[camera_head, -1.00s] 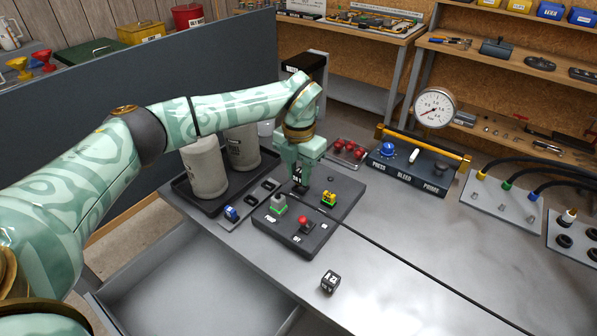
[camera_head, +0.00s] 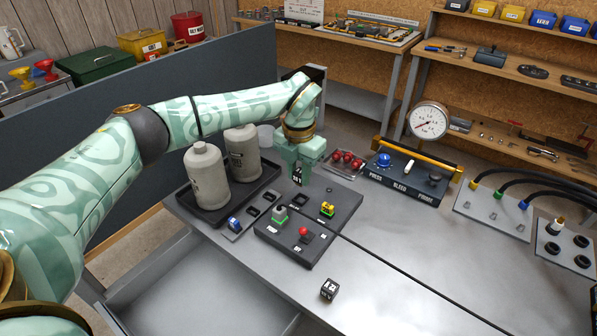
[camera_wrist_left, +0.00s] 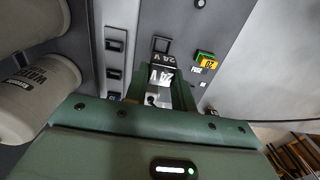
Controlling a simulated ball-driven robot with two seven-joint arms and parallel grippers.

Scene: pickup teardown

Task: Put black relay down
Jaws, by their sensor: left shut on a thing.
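The black relay (camera_head: 298,173) has a white label and hangs between the fingers of my left gripper (camera_head: 298,179). In the left wrist view the relay (camera_wrist_left: 162,76) shows a 24 V label, and the fingers are shut on it. It is over the dark relay panel (camera_head: 345,197), towards its far left edge. My right gripper is out of view.
A strip of sockets holds a blue relay (camera_head: 234,224). White bottles (camera_head: 207,178) stand close left. A black cube (camera_head: 330,289) lies on clear table.

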